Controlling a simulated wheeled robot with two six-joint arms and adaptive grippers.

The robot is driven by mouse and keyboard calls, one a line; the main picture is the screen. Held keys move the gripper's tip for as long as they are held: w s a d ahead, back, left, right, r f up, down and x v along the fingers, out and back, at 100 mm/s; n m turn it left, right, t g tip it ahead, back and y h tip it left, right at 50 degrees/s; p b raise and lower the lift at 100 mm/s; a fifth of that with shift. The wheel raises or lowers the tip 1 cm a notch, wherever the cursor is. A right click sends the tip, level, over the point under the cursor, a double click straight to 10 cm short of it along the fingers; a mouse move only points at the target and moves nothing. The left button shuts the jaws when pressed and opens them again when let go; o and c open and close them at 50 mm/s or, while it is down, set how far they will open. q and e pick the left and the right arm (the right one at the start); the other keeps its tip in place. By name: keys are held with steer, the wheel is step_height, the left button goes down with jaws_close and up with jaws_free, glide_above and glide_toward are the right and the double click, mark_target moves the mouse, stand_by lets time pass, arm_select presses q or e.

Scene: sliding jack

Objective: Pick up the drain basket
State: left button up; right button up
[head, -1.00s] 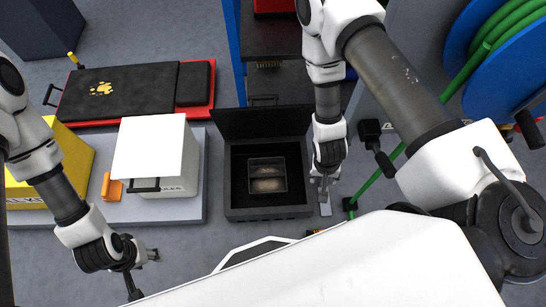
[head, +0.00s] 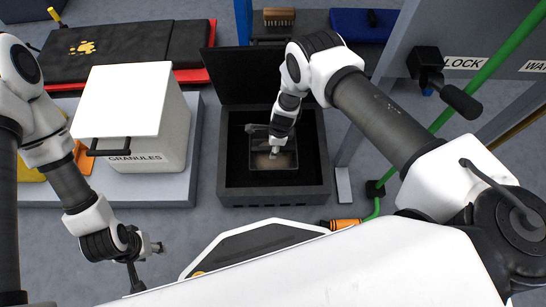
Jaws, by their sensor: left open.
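The drain basket (head: 288,161), a small dark rectangular tray with a brownish patch inside, sits in the black open-lidded box (head: 318,191) on the floor. My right gripper (head: 274,151) reaches down into the box, over the basket, and hides part of it. Its fingers are too small and dark to tell whether they are open, or whether they touch the basket. My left gripper (head: 147,262) is open and empty at the lower left, well away from the box.
A white GRANULES bin (head: 155,118) stands on a grey platform (head: 184,193) left of the box. The box's raised lid (head: 255,75) stands behind it. Bare floor shows between platform and box.

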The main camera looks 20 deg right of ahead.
steer(key=shift+f, duration=0.6)
steer(key=shift+r, duration=0.15)
jaws_close()
